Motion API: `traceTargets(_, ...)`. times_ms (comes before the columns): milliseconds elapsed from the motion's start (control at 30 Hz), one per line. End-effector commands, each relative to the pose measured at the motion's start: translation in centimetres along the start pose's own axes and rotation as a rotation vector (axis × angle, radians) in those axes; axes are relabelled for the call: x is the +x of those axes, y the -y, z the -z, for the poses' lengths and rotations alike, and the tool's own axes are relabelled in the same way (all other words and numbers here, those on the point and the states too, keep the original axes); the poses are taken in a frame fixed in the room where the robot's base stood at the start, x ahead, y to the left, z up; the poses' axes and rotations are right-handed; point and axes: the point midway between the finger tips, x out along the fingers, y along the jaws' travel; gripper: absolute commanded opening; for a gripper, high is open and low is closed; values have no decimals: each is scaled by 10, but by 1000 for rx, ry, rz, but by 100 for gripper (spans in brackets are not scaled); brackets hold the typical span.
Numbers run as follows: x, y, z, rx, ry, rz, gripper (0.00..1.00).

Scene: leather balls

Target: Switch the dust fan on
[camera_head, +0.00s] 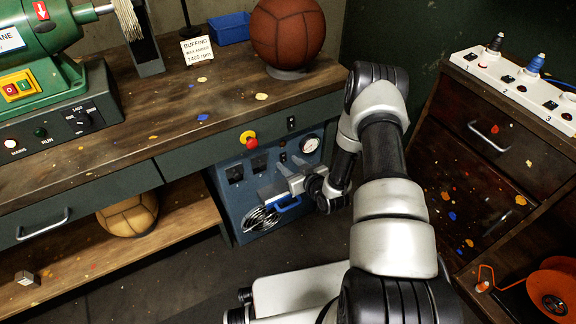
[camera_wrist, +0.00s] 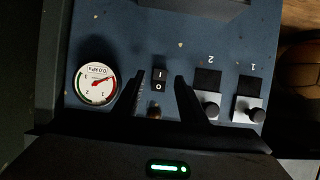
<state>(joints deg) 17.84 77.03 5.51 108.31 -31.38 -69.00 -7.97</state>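The dust fan unit (camera_head: 225,200) is a blue cabinet under the bench. Its front has a round pressure gauge (camera_head: 309,144) and two square dark gates. In the wrist view the panel appears upside down, with the gauge (camera_wrist: 97,84) at left, its dial marked 0.0 kPa. A small black rocker switch (camera_wrist: 159,80) marked I and O sits mid-panel, with a dim brownish lamp (camera_wrist: 154,112) beside it. My gripper (camera_head: 283,185) is in front of the panel. In the wrist view its two dark fingers (camera_wrist: 159,77) are apart and empty, one either side of the rocker; contact cannot be told.
Two sliders with metal knobs, labelled 1 (camera_wrist: 248,109) and 2 (camera_wrist: 207,104), are right of the rocker in the wrist view. A red-and-yellow stop button (camera_head: 249,140) is on the bench front above. A drawer cabinet (camera_head: 470,170) stands at right.

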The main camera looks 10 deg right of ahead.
Motion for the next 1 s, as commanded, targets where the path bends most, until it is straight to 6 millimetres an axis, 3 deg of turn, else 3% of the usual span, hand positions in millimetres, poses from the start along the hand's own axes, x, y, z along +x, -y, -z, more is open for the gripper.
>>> traceTargets(133, 11, 1, 0, 0, 0, 1, 38)
traceTargets(433, 13, 0, 0, 1, 0, 1, 38)
traceTargets(667, 13, 0, 0, 0, 0, 1, 0)
traceTargets(1000, 16, 0, -7, 4, -146, -1, 0)
